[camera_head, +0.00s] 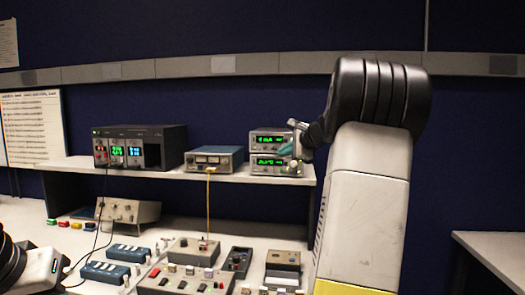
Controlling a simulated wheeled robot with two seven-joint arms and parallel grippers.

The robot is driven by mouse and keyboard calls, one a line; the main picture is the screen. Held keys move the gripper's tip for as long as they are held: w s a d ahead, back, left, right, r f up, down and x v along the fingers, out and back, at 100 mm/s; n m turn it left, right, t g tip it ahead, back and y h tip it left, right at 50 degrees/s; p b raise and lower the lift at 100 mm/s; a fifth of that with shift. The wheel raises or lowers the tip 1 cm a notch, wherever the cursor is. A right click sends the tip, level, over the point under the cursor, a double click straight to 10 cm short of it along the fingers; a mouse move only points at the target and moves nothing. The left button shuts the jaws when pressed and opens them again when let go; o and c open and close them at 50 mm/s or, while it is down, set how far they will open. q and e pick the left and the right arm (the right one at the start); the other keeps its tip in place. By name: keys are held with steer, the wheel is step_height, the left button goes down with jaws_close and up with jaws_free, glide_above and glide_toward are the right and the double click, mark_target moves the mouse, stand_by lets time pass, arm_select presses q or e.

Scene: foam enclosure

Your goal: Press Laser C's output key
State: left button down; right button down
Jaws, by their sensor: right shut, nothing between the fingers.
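Two stacked units with green displays, an upper one (267,137) and a lower one (266,161), stand at the right end of the shelf. My right gripper (289,150) is shut and empty in front of their right side, at about the height of the gap between them. It hides part of their right-hand controls, and I cannot tell whether it touches them. No label reading Laser C is legible, so I cannot tell which unit that is. Part of my left arm (35,268) shows at the lower left, but its gripper is out of view.
A black instrument (160,145) and a blue-grey box (214,158) share the shelf (230,178). A yellow cable (209,205) hangs from the box. Below, the bench holds a beige unit (129,211), blue blocks (104,272) and several small control boxes. Another table (497,248) stands at the right.

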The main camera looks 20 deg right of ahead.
steer(key=shift+w+d, duration=0.6)
steer(key=shift+w, duration=0.4)
steer(key=shift+w+d, duration=0.6)
steer(key=shift+w, duration=0.35)
steer(key=shift+w, duration=0.1)
stand_by(0.5)
steer(key=shift+w+d, duration=0.2)
steer(key=shift+w, duration=0.05)
steer(key=shift+w+d, duration=0.2)
steer(key=shift+w, duration=0.05)
stand_by(0.7)
steer(key=shift+s, duration=0.1)
steer(key=shift+s+a, duration=0.4)
steer(key=shift+s, duration=0.1)
stand_by(0.3)
steer(key=shift+s+a, duration=0.45)
steer(key=shift+s, duration=0.25)
steer(key=shift+s+a, duration=0.4)
steer(key=shift+s, duration=0.35)
steer(key=shift+s+a, duration=0.45)
steer(key=shift+s, duration=0.25)
